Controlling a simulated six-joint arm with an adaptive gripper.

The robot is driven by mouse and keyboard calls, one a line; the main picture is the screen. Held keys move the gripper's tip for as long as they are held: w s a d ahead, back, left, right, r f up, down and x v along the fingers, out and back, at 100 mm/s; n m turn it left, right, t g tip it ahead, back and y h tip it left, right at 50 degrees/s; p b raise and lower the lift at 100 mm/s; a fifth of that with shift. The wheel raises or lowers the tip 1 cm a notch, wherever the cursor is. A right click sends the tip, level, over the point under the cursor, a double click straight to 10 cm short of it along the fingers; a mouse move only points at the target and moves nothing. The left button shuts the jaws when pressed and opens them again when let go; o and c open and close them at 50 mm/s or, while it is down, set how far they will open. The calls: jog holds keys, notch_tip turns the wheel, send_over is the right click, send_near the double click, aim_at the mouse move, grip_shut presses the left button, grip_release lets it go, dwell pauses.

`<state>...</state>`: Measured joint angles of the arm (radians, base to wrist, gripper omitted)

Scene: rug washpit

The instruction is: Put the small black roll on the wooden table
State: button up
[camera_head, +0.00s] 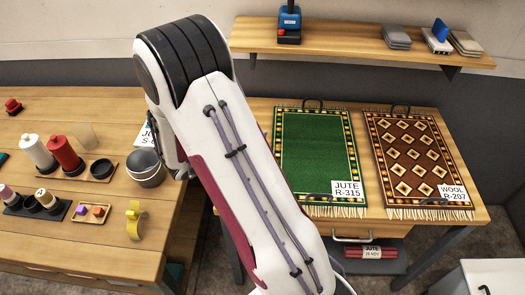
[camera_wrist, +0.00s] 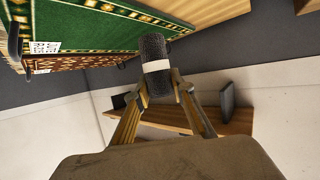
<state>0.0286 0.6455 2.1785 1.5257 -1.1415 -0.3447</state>
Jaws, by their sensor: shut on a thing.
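In the wrist view my gripper (camera_wrist: 160,92) is shut on the small black roll (camera_wrist: 153,48), a dark cylinder with a white band around it. The roll's far end shows against the green rug; I cannot tell how high it is above any surface. In the head view my arm hides the roll, and only a dark part near my gripper shows beside the metal pot. A wooden table (camera_head: 90,227) fills the left side of the head view. Another wooden table (camera_head: 376,226) stands at the right and bears two rugs.
The green rug (camera_head: 314,150) and the brown patterned rug (camera_head: 412,150) cover much of the right table. The left table holds a metal pot (camera_head: 146,168), a yellow tape roll (camera_head: 135,220), a red spool (camera_head: 65,155) and trays. A wall shelf (camera_head: 350,42) is behind.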

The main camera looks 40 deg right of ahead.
jog(key=shift+f, duration=2.3)
jog(key=shift+f, duration=2.05)
jog(key=shift+f, duration=0.1)
jog(key=o, duration=1.1)
jog(key=v, duration=1.2)
